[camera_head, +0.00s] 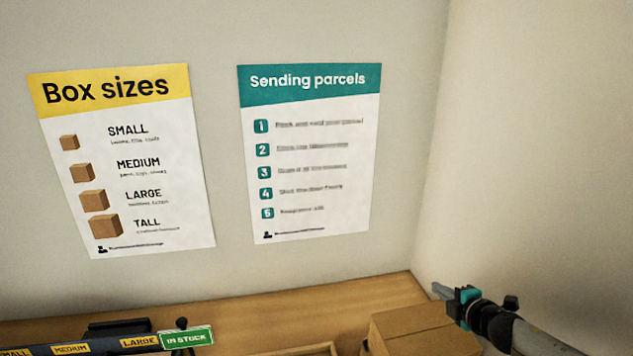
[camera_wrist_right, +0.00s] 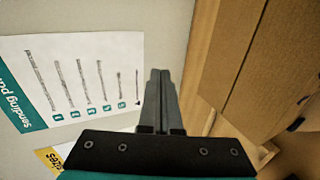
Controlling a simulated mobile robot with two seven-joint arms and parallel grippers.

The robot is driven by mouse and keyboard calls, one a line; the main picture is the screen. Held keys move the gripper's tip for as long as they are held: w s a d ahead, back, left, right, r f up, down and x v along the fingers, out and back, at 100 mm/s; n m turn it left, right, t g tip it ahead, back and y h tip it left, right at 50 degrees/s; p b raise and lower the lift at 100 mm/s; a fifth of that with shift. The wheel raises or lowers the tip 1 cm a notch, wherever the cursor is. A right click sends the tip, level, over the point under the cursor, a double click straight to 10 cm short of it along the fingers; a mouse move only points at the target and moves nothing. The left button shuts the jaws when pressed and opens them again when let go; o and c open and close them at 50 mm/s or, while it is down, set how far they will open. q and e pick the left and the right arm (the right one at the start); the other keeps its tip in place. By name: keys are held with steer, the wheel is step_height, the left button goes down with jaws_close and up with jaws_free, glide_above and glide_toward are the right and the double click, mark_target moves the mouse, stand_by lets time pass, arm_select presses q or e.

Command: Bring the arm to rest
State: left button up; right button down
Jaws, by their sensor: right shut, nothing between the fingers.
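My right gripper (camera_head: 438,289) is at the lower right of the head view, its arm coming in from the right edge. Its fingers look shut with nothing between them, just above and beside a cardboard box (camera_head: 415,325). In the right wrist view the fingers (camera_wrist_right: 158,75) lie together and point toward the wall. My left gripper does not show in either view.
A wooden counter (camera_head: 300,303) runs along the wall. A label rail (camera_head: 100,345) with a green "in stock" sign (camera_head: 187,338) stands at the lower left. Two posters, "Box sizes" (camera_head: 160,190) and "Sending parcels" (camera_head: 320,180), hang on the wall. A side wall closes the right.

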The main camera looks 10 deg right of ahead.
steer(key=s+a+f+m+g+h, duration=0.1)
steer(key=s+a+f+m, duration=0.2)
steer(key=s+a+m, duration=0.45)
steer(key=s+a+f+m+g+h, duration=0.15)
steer(key=s+a, duration=0.35)
steer(key=a, duration=0.5)
steer(key=s+a+r+m+g+y, duration=0.15)
steer(key=s+m+g, duration=0.25)
steer(key=s, duration=0.8)
steer(key=s+a+r+m+g, duration=0.2)
steer(key=s+m+g, duration=0.15)
steer(key=s, duration=0.85)
step_height(320, 180, down, 33)
steer(key=s+g+b, duration=0.1)
steer(key=s+b, duration=0.1)
steer(key=b, duration=0.8)
steer(key=s+d+f+b, duration=0.1)
steer(key=s+f+b, duration=0.3)
steer(key=s+f, duration=0.3)
steer(key=s+d+f+g+b, duration=0.1)
steer(key=s+f+b, duration=0.4)
steer(key=f, duration=1.1)
steer(key=s, duration=0.3)
steer(key=shift+d+b, duration=0.3)
steer(key=shift+d, duration=0.05)
